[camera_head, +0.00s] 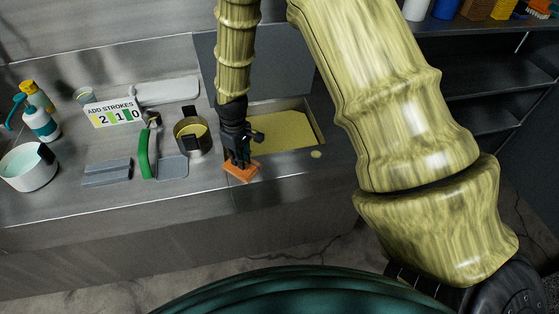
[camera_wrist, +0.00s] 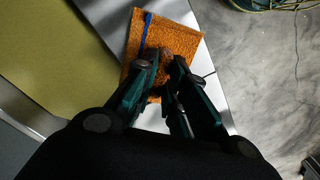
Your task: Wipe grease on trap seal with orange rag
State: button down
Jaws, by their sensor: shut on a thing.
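The orange rag (camera_head: 243,174) lies at the front rim of the grease trap, flat and slightly tilted in the picture; it fills the top middle of the wrist view (camera_wrist: 176,37), with a blue stripe near one edge. My gripper (camera_head: 241,161) points down over the rag and is shut on it; its fingertips (camera_wrist: 164,60) meet at the rag's middle. The trap is a sunken basin with yellow grease (camera_head: 284,138). Its metal rim (camera_head: 285,170) is the seal area, and a small yellow grease spot (camera_head: 316,154) sits on the rim right of the rag. What lies under the rag is hidden.
Left of the rag are a steel pot (camera_head: 192,138), a green-handled scraper (camera_head: 144,153) and a grey block (camera_head: 106,172). The counter's front strip is clear.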

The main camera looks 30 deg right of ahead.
aim_at(252, 164)
jog(key=shift+s+d+f, duration=0.1)
jog(key=shift+s+d, duration=0.2)
jog(key=shift+d, duration=0.6)
jog(key=shift+s+d+f, duration=0.1)
jog(key=shift+s+d, duration=0.2)
jog(key=shift+d, duration=0.6)
jog(key=shift+a, duration=0.1)
jog(key=c, duration=1.7)
grip_release()
jog(key=shift+w, duration=0.15)
jog(key=shift+f, duration=0.45)
grip_shut()
jog(key=shift+r+p, duration=1.7)
jog(key=shift+r, duration=0.85)
